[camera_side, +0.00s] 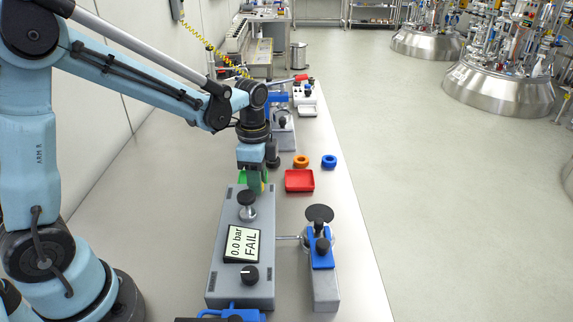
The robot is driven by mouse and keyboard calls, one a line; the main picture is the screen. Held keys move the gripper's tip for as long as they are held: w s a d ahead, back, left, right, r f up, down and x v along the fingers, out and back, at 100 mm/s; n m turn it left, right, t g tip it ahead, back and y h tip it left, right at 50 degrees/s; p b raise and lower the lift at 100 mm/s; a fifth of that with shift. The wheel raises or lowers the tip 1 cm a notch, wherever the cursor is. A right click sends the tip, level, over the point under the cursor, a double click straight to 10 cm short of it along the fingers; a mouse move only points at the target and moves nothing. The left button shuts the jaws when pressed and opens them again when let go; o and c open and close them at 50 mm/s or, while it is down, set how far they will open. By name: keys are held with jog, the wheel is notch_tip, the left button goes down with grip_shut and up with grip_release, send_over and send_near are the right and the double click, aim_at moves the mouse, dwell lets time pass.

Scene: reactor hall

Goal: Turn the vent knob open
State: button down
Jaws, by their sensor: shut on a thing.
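A grey test box (226,282) stands on the bench, its display reading "0.0 bar FAIL". A black knob on a metal stem (247,197) stands at its far end, and a black dial with a white mark (250,275) sits near its front. I see no label telling which is the vent knob. My gripper (254,182) points down just beyond the box's far end, apart from both knobs in the picture. It is shut on a small green and yellow thing (257,183), whose shape is mostly hidden.
A clamp fixture with a blue part (322,256) stands right of the box, joined by a thin tube. A red tray (299,181), an orange ring (301,161) and a blue ring (329,161) lie beyond. The bench is clear left of the box.

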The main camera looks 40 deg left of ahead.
jog(key=shift+m, duration=1.9)
jog(key=c, duration=0.8)
grip_release()
jog(key=shift+r, duration=0.15)
notch_tip(320, 180, up, 12)
jog(key=shift+f, duration=0.1)
